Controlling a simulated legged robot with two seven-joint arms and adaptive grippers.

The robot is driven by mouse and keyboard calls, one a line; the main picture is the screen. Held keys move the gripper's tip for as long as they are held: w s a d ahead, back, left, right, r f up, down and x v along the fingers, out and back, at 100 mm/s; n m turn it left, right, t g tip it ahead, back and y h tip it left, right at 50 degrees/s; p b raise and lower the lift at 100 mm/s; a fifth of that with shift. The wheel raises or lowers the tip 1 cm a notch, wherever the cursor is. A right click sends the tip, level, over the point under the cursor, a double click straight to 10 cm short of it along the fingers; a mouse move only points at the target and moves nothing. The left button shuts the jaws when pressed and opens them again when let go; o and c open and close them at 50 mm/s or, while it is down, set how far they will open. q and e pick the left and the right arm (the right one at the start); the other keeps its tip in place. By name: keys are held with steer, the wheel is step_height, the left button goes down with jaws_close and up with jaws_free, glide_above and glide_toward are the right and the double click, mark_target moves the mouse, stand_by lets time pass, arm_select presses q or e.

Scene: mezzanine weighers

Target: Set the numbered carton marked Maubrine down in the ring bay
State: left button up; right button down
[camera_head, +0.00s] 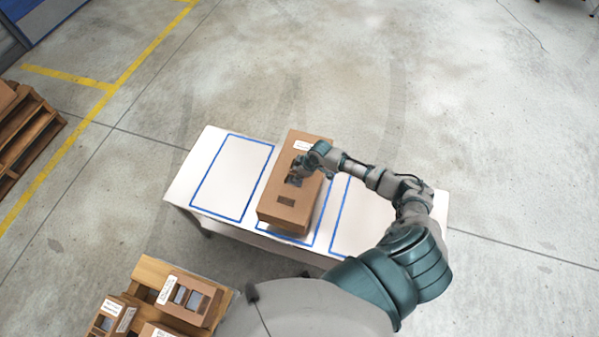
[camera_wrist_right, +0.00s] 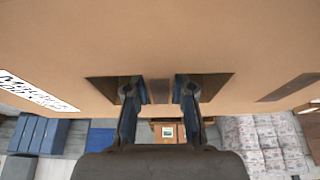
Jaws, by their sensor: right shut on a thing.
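A brown carton (camera_head: 285,205) with a white label is over the middle blue-outlined bay of the white table (camera_head: 180,190). I cannot tell whether it touches the top. My right gripper (camera_head: 296,179) is shut on the strip between two cutouts in the carton. In the right wrist view the carton (camera_wrist_right: 160,40) fills the top, with the gripper (camera_wrist_right: 158,92) fingers in the cutouts. Its label (camera_wrist_right: 35,90) is cut off and only partly legible. The left bay is empty; the right bay is partly behind my arm. No ring mark shows. My left gripper is out of view.
A wooden pallet (camera_head: 150,270) with several labelled cartons (camera_head: 188,300) stands at the lower left. Yellow lines (camera_head: 125,75) mark the floor. The floor beyond the table is clear.

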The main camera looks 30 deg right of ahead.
mark_target(298, 183)
steer(key=shift+f+b, duration=0.35)
steer(key=shift+f, duration=0.25)
steer(key=shift+d+f, duration=0.15)
steer(key=shift+f, duration=0.2)
steer(key=f+b, duration=0.1)
steer(key=d+f+b, duration=0.1)
steer(key=shift+d+f, duration=0.15)
steer(key=shift+f, duration=0.35)
steer(key=shift+a+f+b, duration=0.25)
steer(key=shift+b, duration=0.05)
steer(key=shift+a+f+b, duration=0.45)
steer(key=shift+f+b, duration=0.15)
steer(key=shift+f, duration=0.1)
steer(key=shift+d+f+b, duration=0.1)
steer(key=shift+f+b, duration=0.2)
steer(key=shift+f, duration=0.2)
steer(key=shift+d+f, duration=0.3)
steer(key=shift+f, duration=0.1)
steer(key=shift+d+f+b, duration=0.15)
steer(key=shift+b, duration=0.15)
steer(key=shift+a, duration=0.4)
steer(key=shift+f, duration=0.15)
steer(key=c, duration=0.9)
jaws_free()
steer(key=shift+d, duration=0.3)
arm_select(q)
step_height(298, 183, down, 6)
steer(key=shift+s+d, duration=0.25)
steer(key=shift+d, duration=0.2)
